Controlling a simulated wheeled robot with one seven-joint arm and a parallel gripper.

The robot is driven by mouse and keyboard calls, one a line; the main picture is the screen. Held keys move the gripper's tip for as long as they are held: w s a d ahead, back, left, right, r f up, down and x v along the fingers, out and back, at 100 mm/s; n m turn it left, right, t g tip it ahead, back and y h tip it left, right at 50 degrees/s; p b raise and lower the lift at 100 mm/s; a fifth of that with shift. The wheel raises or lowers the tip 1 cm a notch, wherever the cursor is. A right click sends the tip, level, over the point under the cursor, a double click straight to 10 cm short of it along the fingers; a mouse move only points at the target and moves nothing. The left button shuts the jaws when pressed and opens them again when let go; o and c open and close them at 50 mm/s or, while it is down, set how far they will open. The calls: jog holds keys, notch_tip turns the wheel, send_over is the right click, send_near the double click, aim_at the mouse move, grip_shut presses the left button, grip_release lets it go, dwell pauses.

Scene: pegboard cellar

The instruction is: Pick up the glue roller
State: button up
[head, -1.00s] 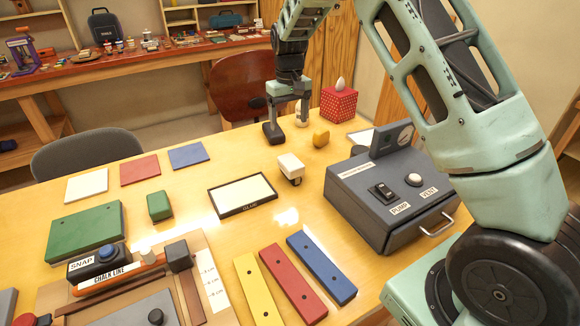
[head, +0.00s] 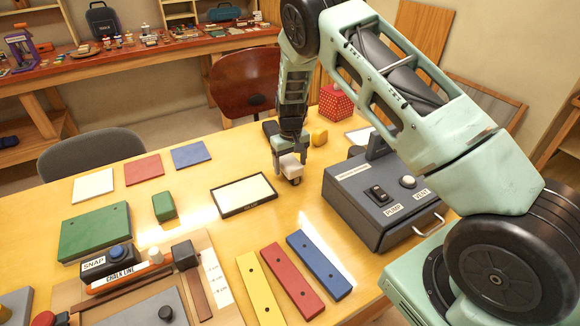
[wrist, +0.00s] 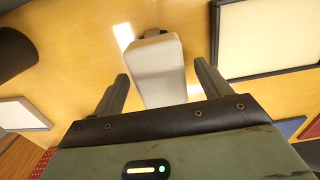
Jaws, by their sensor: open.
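The glue roller (head: 289,172) is a small pale block with a little wheel below it, standing on the yellow table just right of the glue pad (head: 219,205). My gripper (head: 289,157) is over the roller, with a finger on each side of it. In the wrist view the roller's pale body (wrist: 158,70) lies between the two spread fingers (wrist: 161,74). Gaps show on both sides, so the fingers are open and not gripping it. The fingers hide part of the roller's top in the head view.
A grey pump-and-vent box (head: 385,200) stands close on the right. Blue (head: 318,264), red and yellow bars lie in front. The table left of the glue pad has some bare room.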

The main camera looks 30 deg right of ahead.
aim_at(290, 161)
jog(key=shift+f, duration=0.9)
jog(key=c, duration=1.2)
jog(key=shift+c, duration=0.2)
jog(key=shift+w+r, duration=0.1)
jog(key=shift+r, duration=0.05)
notch_tip(290, 161, up, 10)
jog(key=b, duration=0.3)
